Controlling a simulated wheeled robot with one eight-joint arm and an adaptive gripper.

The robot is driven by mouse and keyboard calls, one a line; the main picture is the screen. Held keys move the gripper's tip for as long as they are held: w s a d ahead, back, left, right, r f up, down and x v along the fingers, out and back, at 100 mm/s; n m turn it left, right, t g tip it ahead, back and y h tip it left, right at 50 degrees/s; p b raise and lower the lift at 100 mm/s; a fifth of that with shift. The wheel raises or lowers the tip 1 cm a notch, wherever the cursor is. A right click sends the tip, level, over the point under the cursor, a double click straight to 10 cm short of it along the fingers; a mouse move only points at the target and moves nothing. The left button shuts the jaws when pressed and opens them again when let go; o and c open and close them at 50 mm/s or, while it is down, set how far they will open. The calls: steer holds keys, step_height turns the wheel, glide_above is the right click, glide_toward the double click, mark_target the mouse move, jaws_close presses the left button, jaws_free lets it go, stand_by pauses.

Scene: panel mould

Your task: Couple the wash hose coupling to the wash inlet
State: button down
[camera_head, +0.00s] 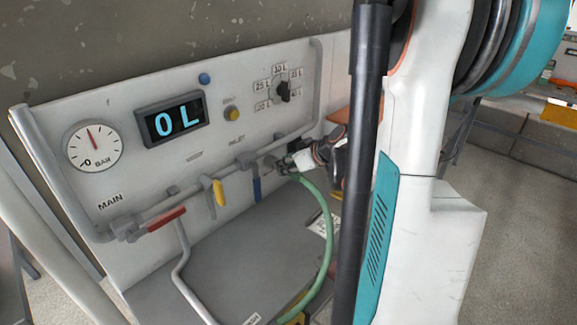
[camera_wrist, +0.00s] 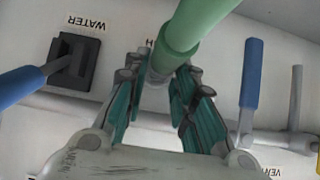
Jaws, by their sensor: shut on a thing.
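The wash hose coupling (camera_wrist: 158,77) is a grey piece at the end of a green hose (camera_wrist: 190,28). In the wrist view it sits between the teal-padded fingers of my gripper (camera_wrist: 160,88), which is shut on it. In the head view, my gripper (camera_head: 291,162) is close to the right part of the panel's pipework, and the green hose (camera_head: 327,225) curves down from it. The wash inlet cannot be made out; a label partly hidden behind the hose shows only an "H". I cannot tell whether the coupling touches the inlet.
The panel (camera_head: 110,180) carries a gauge (camera_head: 93,146), a display (camera_head: 172,117) reading 0L, a dial (camera_head: 283,92) and valves with red (camera_head: 166,219), yellow (camera_head: 219,192) and blue (camera_head: 257,189) handles. In the wrist view, blue handles (camera_wrist: 252,75) (camera_wrist: 22,85) flank my gripper.

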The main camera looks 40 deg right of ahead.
steer(key=shift+w, duration=0.2)
steer(key=c, duration=1.2)
jaws_free()
steer(key=shift+c, duration=0.2)
steer(key=a+v, duration=0.1)
steer(key=v, duration=1.1)
steer(key=shift+d, duration=0.4)
steer(key=shift+r, duration=0.1)
